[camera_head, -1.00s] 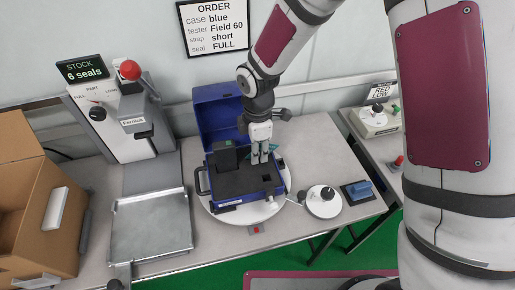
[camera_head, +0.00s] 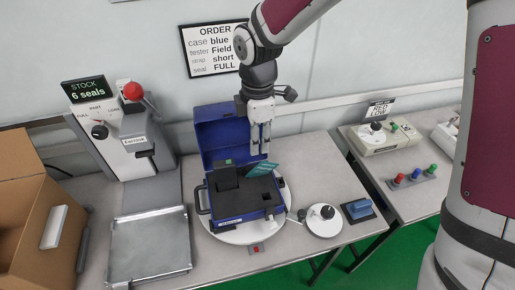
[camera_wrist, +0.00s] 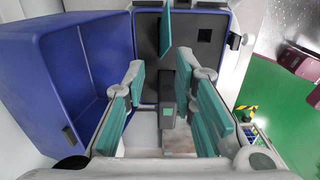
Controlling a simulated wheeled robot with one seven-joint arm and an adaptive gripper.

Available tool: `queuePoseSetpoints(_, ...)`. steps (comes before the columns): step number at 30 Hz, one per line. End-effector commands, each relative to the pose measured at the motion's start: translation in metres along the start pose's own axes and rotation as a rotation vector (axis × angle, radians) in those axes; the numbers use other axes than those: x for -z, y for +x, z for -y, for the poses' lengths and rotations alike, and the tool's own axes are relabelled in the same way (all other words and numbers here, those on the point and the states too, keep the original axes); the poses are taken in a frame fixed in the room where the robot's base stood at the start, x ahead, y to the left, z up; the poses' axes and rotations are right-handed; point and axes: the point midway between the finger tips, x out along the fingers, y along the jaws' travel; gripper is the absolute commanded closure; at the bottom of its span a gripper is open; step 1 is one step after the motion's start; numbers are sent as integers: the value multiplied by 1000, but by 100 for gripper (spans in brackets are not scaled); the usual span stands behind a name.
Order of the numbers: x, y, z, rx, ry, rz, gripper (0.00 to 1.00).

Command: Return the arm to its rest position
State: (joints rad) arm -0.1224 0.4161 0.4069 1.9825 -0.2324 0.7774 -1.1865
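My gripper (camera_head: 260,146) hangs above the right part of an open blue case, with its fingers pointing down. In the wrist view my gripper (camera_wrist: 168,100) shows its teal finger pads spread apart, with nothing held between them. The blue case (camera_head: 219,137) stands with its lid up on a white round turntable (camera_head: 286,200). A dark block with a green mark, a handheld tester (camera_head: 226,175), stands in the case's dark foam. A teal card-like piece (camera_head: 263,170) sits tilted at the case's back right; a teal piece also shows in the wrist view (camera_wrist: 166,25).
A seal press (camera_head: 125,135) with a red knob and a metal tray (camera_head: 150,245) stand left of the case. An open cardboard box (camera_head: 35,225) is at far left. A white disc (camera_head: 322,221) and a blue block (camera_head: 358,210) lie right. A side table holds coloured knobs (camera_head: 415,176).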

Motion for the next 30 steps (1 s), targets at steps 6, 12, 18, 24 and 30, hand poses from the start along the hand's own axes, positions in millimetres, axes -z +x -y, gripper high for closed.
queuePoseSetpoints(6,0,-6,1,1,1,1,75)
queuePoseSetpoints(12,-20,-32,12,-30,124,28,75)
queuePoseSetpoints(18,-65,-88,54,-109,468,67,75)
queuePoseSetpoints(24,-102,-134,110,-194,847,58,75)
queuePoseSetpoints(30,-124,-164,172,-271,1225,-8,75)
